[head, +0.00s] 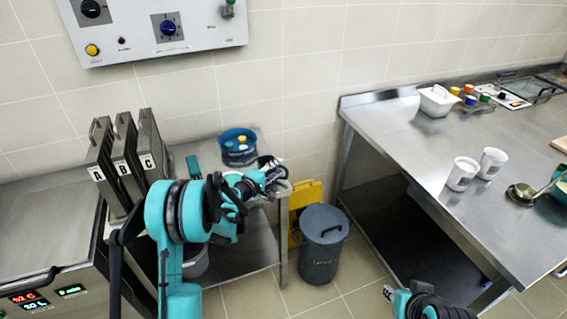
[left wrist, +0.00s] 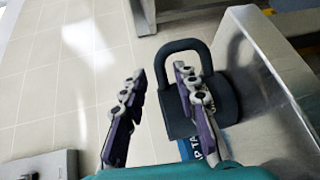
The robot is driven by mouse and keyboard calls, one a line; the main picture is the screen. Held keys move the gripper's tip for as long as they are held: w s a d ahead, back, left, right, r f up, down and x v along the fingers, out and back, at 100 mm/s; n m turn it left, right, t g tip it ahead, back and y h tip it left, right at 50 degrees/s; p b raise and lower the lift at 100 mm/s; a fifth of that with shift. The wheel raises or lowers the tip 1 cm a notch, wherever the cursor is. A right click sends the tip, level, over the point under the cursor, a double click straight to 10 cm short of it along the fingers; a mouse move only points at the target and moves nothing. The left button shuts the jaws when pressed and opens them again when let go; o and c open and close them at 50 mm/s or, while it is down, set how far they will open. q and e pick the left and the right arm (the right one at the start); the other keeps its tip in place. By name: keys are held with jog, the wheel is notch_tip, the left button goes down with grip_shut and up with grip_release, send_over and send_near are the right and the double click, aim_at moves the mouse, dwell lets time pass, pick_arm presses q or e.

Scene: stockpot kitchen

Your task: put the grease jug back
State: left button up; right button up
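The dark grey jug (left wrist: 226,100) shows in the left wrist view, with a loop handle on top and part of a blue label at its base. It is beside a steel surface. My left gripper (left wrist: 158,88) is open, one finger to the left of the handle and the other overlapping it. The near leg of the handle appears between the fingers; I cannot tell if they touch it. In the head view my left gripper (head: 277,176) is over the right end of the small steel table (head: 250,250) and largely hides the jug. My right gripper (head: 388,292) is low, its fingers barely visible.
A lidded grey bin (head: 324,240) and a yellow sign (head: 304,205) stand on the floor. The right steel table (head: 420,135) holds white cups (head: 462,174) and a ladle.

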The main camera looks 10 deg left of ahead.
aim_at(267, 175)
pick_arm(q)
jog(key=p+v, duration=0.1)
jog(key=v, duration=0.5)
jog(key=shift+s+d+r, duration=0.1)
jog(key=shift+s+r, duration=0.05)
jog(key=shift+s, duration=0.1)
jog(key=s+d+r+m+g+y, duration=0.1)
jog(key=s+d+r+m+g, duration=0.1)
jog(key=s+d+r+m, duration=0.35)
jog(key=s+d+r+m+g, duration=0.2)
jog(key=s+d, duration=0.1)
jog(key=s, duration=0.5)
jog(key=s+a+m+g+y, duration=0.1)
jog(key=s+m+y, duration=0.1)
jog(key=s, duration=0.9)
jog(key=s+a+f+m+g+y, duration=0.1)
jog(key=s+a+m+g+y, duration=0.1)
jog(key=s, duration=0.9)
jog(key=shift+s+f+m+g+y, duration=0.25)
jog(key=shift+m+y, duration=0.25)
jog(key=shift+m, duration=0.85)
